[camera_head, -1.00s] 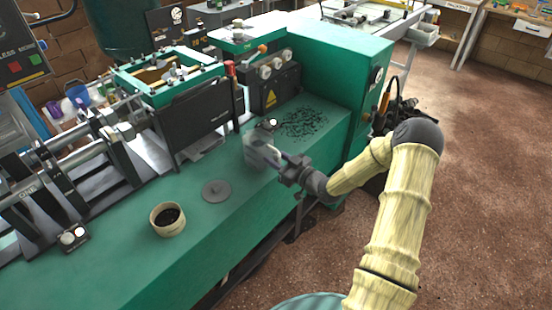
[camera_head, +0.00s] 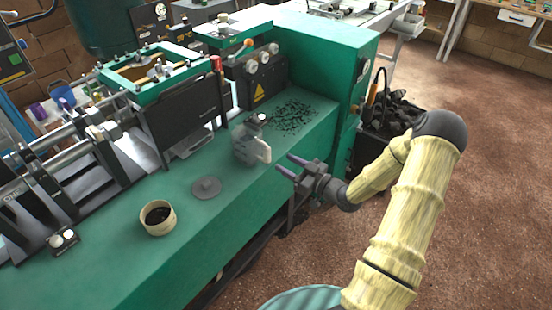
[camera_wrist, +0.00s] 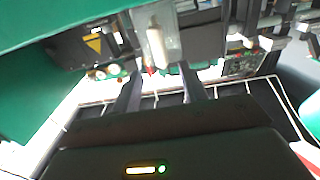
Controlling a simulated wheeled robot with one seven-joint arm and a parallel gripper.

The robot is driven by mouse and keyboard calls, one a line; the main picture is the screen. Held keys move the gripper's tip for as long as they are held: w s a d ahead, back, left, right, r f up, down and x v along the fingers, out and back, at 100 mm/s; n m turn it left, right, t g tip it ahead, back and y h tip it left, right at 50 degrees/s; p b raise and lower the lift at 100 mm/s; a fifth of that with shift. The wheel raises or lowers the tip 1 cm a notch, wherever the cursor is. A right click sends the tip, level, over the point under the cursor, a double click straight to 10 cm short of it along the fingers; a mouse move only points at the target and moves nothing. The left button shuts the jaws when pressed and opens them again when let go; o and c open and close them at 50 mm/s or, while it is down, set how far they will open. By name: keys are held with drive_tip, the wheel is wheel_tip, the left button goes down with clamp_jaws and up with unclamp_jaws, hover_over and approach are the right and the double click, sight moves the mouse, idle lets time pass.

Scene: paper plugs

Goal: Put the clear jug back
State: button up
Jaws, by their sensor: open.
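The clear jug (camera_head: 252,143) stands upright on the green bench (camera_head: 225,225), near its front edge. Its handle side faces my gripper. My gripper (camera_head: 288,165) is open and empty, to the right of the jug, with a gap between the fingertips and the handle. In the wrist view the jug (camera_wrist: 166,38) shows beyond and between the open fingers of my gripper (camera_wrist: 160,68), with its pale handle towards me.
A grey round lid (camera_head: 206,188) and a pale cup with dark contents (camera_head: 157,217) sit left of the jug. Dark scraps (camera_head: 293,117) lie behind it on the bench. A green machine housing (camera_head: 335,70) stands at the right. Free floor lies right of my arm.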

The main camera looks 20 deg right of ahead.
drive_tip(key=shift+v, duration=1.15)
drive_tip(key=shift+a, duration=0.1)
drive_tip(key=shift+s+d, duration=0.15)
drive_tip(key=shift+d, duration=0.05)
